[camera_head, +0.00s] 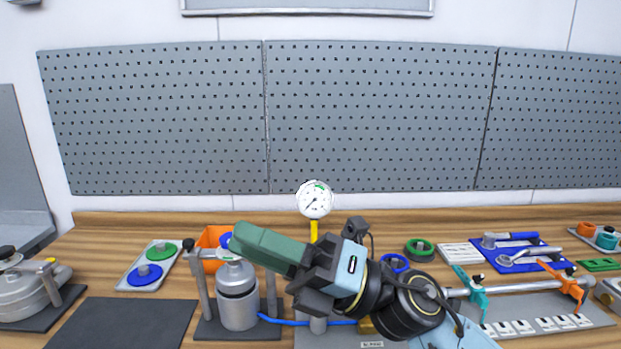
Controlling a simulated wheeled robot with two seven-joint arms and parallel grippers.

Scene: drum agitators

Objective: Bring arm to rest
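My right arm comes in from the lower right, and its gripper (240,240) points left above the bench. Its green finger pads reach over the top of a grey metal canister (237,300) in the picture. From this side one pad covers the other, so I cannot tell whether a gap lies between them. No held object shows. My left gripper and arm are not in view.
Behind my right gripper are an orange bin (208,240) and a pressure gauge (314,199). A tray with green and blue discs (150,265) and a dark mat (122,323) lie left. A blue tool mat (515,253) and a clamp rail (525,286) lie right. A pegboard (380,115) stands behind.

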